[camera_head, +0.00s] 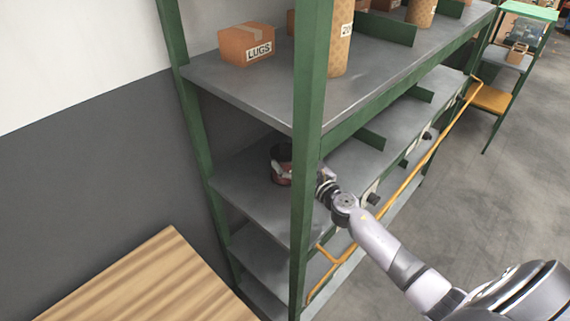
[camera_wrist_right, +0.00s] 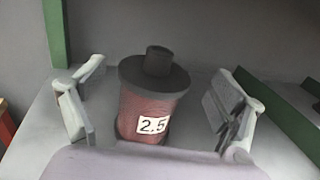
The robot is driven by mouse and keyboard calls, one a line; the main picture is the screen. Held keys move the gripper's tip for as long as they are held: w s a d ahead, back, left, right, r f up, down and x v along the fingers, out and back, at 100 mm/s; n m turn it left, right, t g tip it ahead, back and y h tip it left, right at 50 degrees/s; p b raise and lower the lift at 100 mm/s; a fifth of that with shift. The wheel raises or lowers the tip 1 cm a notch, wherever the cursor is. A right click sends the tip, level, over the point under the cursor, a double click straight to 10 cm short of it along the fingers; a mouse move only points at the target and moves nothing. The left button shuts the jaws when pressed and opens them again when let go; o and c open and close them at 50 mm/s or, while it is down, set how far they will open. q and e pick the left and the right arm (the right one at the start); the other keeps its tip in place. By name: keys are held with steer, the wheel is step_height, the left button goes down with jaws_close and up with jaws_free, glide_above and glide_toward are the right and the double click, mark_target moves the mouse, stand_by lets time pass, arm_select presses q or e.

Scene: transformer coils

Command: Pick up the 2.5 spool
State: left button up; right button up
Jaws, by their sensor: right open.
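The 2.5 spool (camera_wrist_right: 150,106) stands upright on a grey shelf, with a dark flanged top, a reddish-brown winding and a white "2.5" label. In the right wrist view it sits between the two spread fingers of my right gripper (camera_wrist_right: 155,112), with a gap on each side. Its lower part is hidden by the gripper body. In the head view the spool (camera_head: 282,165) is on the middle shelf behind a green post, and my right gripper (camera_head: 305,172) reaches it past that post, which partly hides the gripper. My left gripper is not in view.
The green post (camera_head: 312,110) stands close beside my right arm. The upper shelf (camera_head: 240,88) holds a LUGS box (camera_head: 247,44) and a tan cylinder (camera_head: 341,40). An orange rail (camera_head: 420,150) runs along the rack's front. A wooden surface (camera_head: 140,285) is at lower left.

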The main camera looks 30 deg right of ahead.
mark_target(288, 152)
steer(key=w, duration=0.4)
steer(key=shift+w+a+f, duration=0.2)
steer(key=shift+w+a, duration=0.15)
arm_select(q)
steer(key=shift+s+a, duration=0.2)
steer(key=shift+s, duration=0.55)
arm_select(e)
steer(key=shift+s, duration=0.1)
steer(key=shift+c, duration=0.7)
steer(key=c, duration=1.6)
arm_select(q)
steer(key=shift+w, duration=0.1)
arm_select(e)
steer(key=shift+d+r, duration=0.1)
steer(key=shift+r, duration=0.05)
steer(key=shift+c, duration=0.6)
